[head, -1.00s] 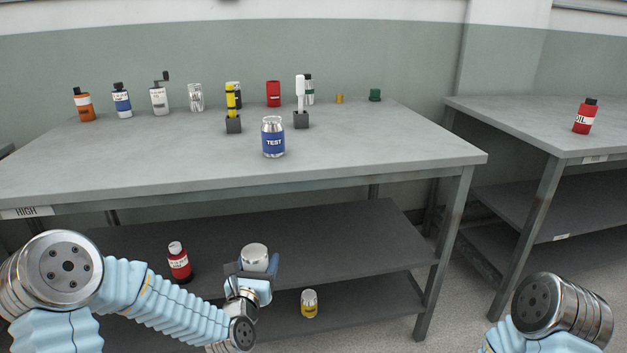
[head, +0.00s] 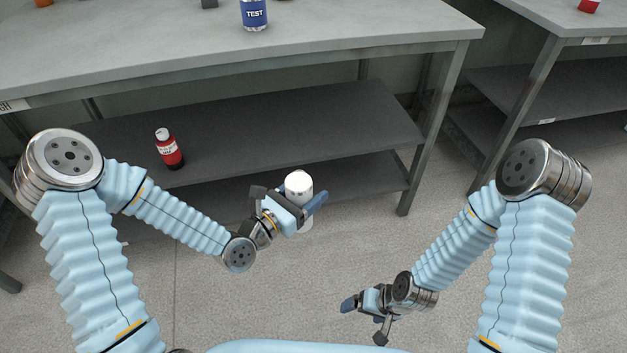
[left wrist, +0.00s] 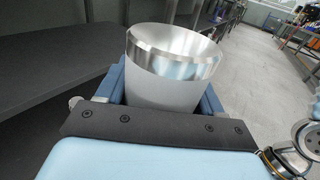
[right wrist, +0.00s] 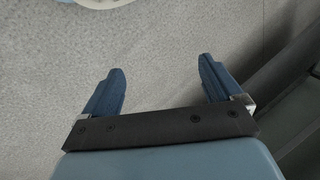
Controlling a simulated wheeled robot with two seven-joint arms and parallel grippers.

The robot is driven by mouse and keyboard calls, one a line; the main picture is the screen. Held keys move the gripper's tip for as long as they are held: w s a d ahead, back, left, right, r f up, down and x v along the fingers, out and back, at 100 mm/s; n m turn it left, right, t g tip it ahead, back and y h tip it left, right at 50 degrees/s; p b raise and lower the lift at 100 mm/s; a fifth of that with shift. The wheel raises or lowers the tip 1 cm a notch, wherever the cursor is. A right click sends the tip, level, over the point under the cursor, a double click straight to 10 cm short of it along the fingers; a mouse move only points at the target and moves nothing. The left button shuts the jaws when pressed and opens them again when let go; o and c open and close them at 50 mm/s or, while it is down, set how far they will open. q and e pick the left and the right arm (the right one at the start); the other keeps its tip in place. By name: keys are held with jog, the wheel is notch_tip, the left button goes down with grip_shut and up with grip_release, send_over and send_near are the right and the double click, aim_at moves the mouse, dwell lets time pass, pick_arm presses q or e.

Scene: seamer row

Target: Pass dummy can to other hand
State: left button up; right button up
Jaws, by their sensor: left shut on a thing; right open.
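The dummy can (head: 298,186) is a plain white and silver can with no label that I can see. My left gripper (head: 288,204) is shut around its side and holds it roughly upright, in front of the lower shelves. In the left wrist view the can (left wrist: 175,75) sits between the two blue fingers, with its shiny rim uppermost. My right gripper (head: 364,322) is open and empty, lower and to the right of the can, clearly apart from it. In the right wrist view its fingers (right wrist: 160,85) are spread over bare floor.
The grey workbench (head: 330,50) stands ahead, with a blue-labelled TEST can (head: 254,14) near its front edge. A red bottle (head: 169,148) stands on the upper lower shelf (head: 240,140). A second bench (head: 560,18) is at right. Floor between my arms is clear.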

jog(key=w+a+r+n+t+y, duration=0.1)
jog(key=w+r+t, duration=0.2)
jog(key=w+r, duration=0.3)
jog(key=n+t+y, duration=0.2)
jog(key=n+y, duration=0.6)
jog(key=n, duration=0.5)
send_near(299, 181)
jog(key=x, duration=0.9)
jog(key=shift+w+a, duration=0.1)
jog(key=shift+a, duration=0.1)
jog(key=c, duration=1.1)
pick_arm(q)
jog(key=o, duration=1.3)
jog(key=shift+c, duration=0.2)
pick_arm(e)
jog(key=shift+c, duration=0.5)
